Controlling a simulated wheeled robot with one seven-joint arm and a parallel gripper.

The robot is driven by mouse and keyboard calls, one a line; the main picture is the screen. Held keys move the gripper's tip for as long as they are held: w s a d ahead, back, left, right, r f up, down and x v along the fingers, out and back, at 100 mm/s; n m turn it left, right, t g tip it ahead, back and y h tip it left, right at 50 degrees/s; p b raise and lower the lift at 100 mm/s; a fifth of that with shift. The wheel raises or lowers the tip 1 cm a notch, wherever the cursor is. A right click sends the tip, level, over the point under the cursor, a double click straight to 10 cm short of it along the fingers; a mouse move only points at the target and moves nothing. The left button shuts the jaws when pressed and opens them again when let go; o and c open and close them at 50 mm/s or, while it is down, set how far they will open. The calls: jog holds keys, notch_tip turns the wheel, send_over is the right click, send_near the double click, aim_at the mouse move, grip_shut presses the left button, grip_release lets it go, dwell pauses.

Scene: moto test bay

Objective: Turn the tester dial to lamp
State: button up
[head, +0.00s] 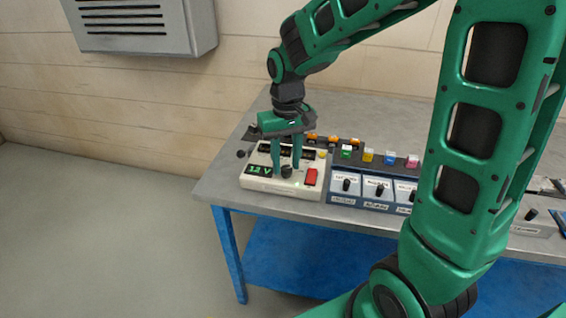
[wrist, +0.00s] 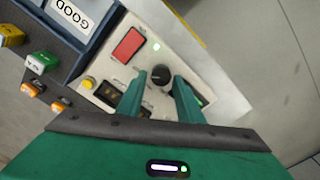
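The tester (head: 255,181) is a cream box at the left end of the bench, with small dark displays, a red rocker switch (head: 311,177) and a black dial (head: 287,171). The dial also shows in the wrist view (wrist: 161,74), with a light pointer mark on it. My gripper (head: 286,168) points down over the tester, its green fingers apart on either side of the dial. In the wrist view the fingertips (wrist: 162,80) are close to the dial; a gap shows between them, and I cannot tell whether they touch it. The dial's labels are too small or hidden to read.
Blue-and-white modules with black knobs (head: 378,190) stand right of the tester. Several coloured blocks (head: 368,155) sit behind them. The grey bench (head: 225,188) is bare at its left end. A grey vented cabinet (head: 140,25) hangs on the wall.

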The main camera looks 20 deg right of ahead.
aim_at(286, 167)
jog(key=shift+o, duration=0.5)
jog(key=shift+s, duration=0.1)
notch_tip(286, 167, up, 11)
jog(key=shift+f, duration=0.2)
dwell(0.4)
jog(key=s+d+f+m, duration=0.3)
jog(key=s+d, duration=0.5)
jog(key=s, duration=0.4)
jog(key=s+d+f+m, duration=0.3)
jog(key=s+d, duration=0.5)
jog(key=s, duration=0.3)
jog(key=shift+s+d+f, duration=0.15)
jog(key=shift+s+d, duration=0.2)
jog(key=shift+s, duration=0.05)
jog(key=shift+w, duration=0.15)
